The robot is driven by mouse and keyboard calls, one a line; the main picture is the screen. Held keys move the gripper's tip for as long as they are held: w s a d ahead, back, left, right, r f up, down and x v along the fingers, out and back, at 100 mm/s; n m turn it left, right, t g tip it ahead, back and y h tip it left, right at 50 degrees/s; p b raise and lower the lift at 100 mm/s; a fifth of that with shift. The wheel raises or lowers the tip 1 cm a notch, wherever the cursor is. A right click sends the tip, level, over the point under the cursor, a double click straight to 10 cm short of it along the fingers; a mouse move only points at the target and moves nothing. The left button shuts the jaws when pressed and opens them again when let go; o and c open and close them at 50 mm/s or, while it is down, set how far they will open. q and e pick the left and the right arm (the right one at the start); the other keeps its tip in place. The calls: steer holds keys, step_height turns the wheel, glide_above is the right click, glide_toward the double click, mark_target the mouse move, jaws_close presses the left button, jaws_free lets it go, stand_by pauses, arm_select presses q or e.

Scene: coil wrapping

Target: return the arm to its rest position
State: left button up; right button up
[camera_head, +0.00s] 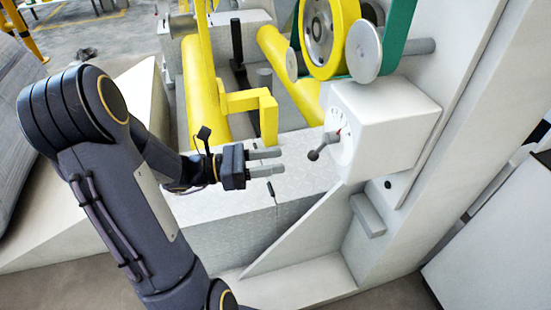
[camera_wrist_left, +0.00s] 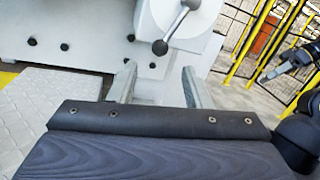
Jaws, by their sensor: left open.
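My left arm comes in from the left in the head view. Its gripper (camera_head: 268,162) is open and empty, with the two fingers pointing right, a little short of a lever with a dark ball end (camera_head: 322,147). The lever sits on a dial on the white box (camera_head: 395,128) of the machine. In the left wrist view the open fingers (camera_wrist_left: 158,85) show with nothing between them, and the lever's dark ball (camera_wrist_left: 160,47) shows beyond them.
Yellow rollers (camera_head: 203,95) and a yellow bracket (camera_head: 254,103) stand behind the gripper. A yellow wheel (camera_head: 328,35) with a green belt (camera_head: 397,28) is above the white box. A textured metal step (camera_head: 225,208) lies below the gripper. Yellow fencing (camera_wrist_left: 240,45) is at the right in the wrist view.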

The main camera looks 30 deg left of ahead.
stand_by(0.3)
arm_select(q)
steer(key=s+d+m+g+y, duration=0.2)
steer(key=s+d+m+g, duration=0.65)
steer(key=m, duration=0.25)
steer(key=s+a+f+m+t+y, duration=0.25)
steer(key=s+m+y, duration=0.45)
steer(key=m, duration=0.7)
step_height(320, 180, up, 24)
steer(key=w+m+y+p, duration=0.1)
steer(key=y+p, duration=0.1)
steer(key=p, duration=2.1)
steer(key=shift+p, duration=0.35)
steer(key=shift+f, duration=0.1)
